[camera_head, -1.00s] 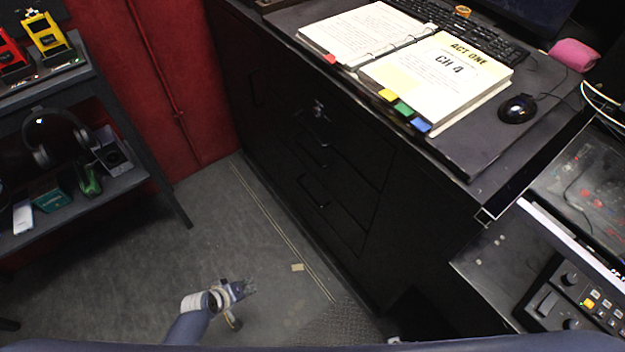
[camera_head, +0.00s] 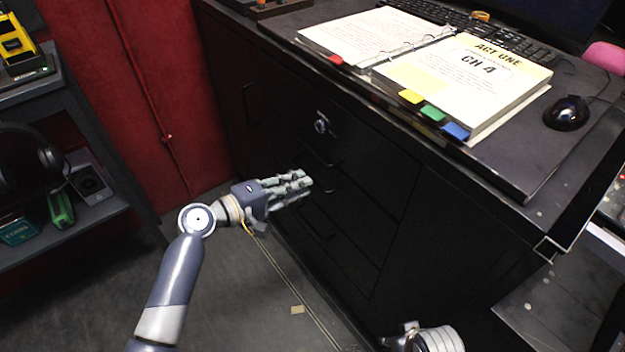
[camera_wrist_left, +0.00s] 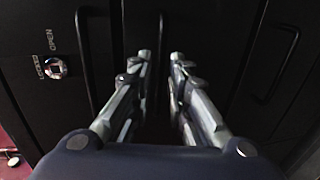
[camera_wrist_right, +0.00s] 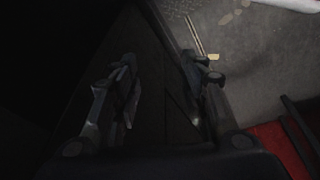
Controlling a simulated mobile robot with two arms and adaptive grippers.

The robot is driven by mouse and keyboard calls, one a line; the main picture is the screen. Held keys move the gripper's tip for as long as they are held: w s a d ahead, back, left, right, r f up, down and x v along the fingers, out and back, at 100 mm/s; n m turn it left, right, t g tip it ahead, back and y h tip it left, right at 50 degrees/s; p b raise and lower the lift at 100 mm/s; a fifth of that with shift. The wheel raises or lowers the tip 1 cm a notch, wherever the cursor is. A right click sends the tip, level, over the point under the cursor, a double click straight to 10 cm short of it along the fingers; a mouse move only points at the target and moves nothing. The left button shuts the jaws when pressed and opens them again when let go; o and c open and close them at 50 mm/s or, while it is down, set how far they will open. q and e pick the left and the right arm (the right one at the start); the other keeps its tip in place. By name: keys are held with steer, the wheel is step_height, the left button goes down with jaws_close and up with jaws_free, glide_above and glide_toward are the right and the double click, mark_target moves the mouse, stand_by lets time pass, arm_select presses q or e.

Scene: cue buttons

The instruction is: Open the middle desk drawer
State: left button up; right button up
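The black desk (camera_head: 420,215) has a column of dark drawers on its front, and no drawer visibly stands out. A silver lock (camera_head: 322,122) is on the upper drawer, marked in the left wrist view (camera_wrist_left: 53,68). My left gripper (camera_head: 303,183) reaches the drawer front below the lock. Its fingers are partly spread, with a narrow gap (camera_wrist_left: 160,62). A dark bar, apparently the middle handle, shows faintly between them; contact is unclear. The upper handle (camera_wrist_left: 86,62) and lower handle (camera_wrist_left: 282,62) lie either side. My right gripper (camera_wrist_right: 163,75) is open and empty, low beside the desk.
An open binder (camera_head: 465,85), keyboard (camera_head: 510,45) and mouse (camera_head: 567,113) are on the desktop. A dark shelf (camera_head: 100,205) with headphones stands at the left, before a red wall (camera_head: 165,90).

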mark_target(312, 177)
arm_select(q)
steer(key=x, duration=0.5)
arm_select(e)
step_height(312, 177, up, 3)
steer(key=shift+f, duration=0.2)
arm_select(q)
jaws_close()
steer(key=shift+f, duration=0.1)
